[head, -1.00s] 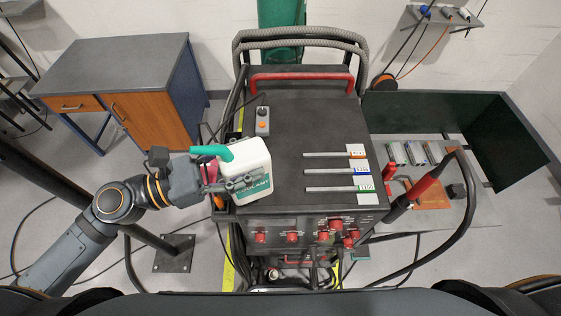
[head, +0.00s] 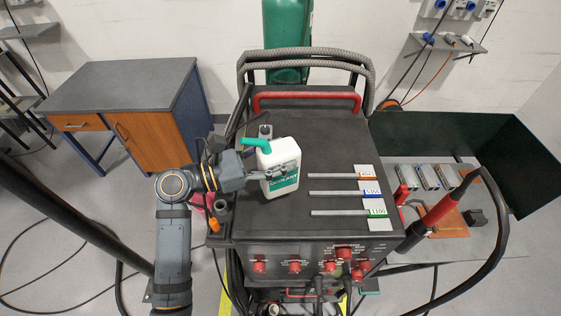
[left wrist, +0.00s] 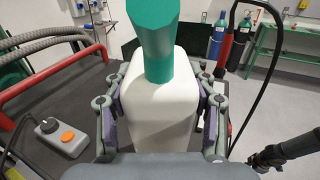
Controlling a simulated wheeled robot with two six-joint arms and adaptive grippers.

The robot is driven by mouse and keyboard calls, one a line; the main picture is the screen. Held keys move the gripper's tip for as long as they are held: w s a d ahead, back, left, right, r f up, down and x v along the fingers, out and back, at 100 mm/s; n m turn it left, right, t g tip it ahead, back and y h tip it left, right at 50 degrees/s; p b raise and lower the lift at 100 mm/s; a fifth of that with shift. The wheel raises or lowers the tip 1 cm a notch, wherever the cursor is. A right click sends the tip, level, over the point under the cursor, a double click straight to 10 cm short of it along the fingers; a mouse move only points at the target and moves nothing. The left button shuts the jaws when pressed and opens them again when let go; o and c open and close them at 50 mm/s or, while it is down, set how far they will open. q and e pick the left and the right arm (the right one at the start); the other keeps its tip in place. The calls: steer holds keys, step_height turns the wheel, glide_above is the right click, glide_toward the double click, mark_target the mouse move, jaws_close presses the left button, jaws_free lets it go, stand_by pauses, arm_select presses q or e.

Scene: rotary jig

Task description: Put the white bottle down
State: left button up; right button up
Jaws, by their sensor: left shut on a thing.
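The white bottle (head: 281,182) has a green spout and a green label band. It is upright over the left part of the black machine top (head: 330,145). My left gripper (head: 284,172) is shut on it from the left side, with fingers on both sides of its body. In the left wrist view the bottle (left wrist: 160,110) stands between the two fingers (left wrist: 162,105), its green neck toward the camera. The bottle's base looks at or just above the machine top; I cannot tell if it touches.
Several labelled electrode rods (head: 340,192) lie right of the bottle. A grey control box with an orange button (left wrist: 62,138) sits on the machine top close by. A red handle (head: 306,97) runs along the back edge. Red knobs (head: 295,267) are on the front panel.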

arm_select(q)
steer(key=shift+w+d+f, duration=0.15)
steer(key=shift+w+f, duration=0.1)
steer(key=shift+w, duration=0.1)
steer(key=shift+f, duration=0.2)
steer(key=shift+w+f, duration=0.2)
steer(key=shift+f, duration=0.1)
step_height(320, 180, down, 2)
steer(key=shift+d+f+p, duration=0.1)
steer(key=shift+f+p, duration=0.1)
steer(key=shift+p, duration=0.5)
steer(key=shift+f, duration=0.3)
arm_select(e)
steer(key=shift+w+a+r, duration=0.1)
steer(key=shift+a+r, duration=0.2)
steer(key=shift+r, duration=0.45)
arm_select(q)
steer(key=shift+f, duration=0.15)
steer(key=o, duration=1.3)
arm_select(e)
steer(key=shift+d, duration=0.2)
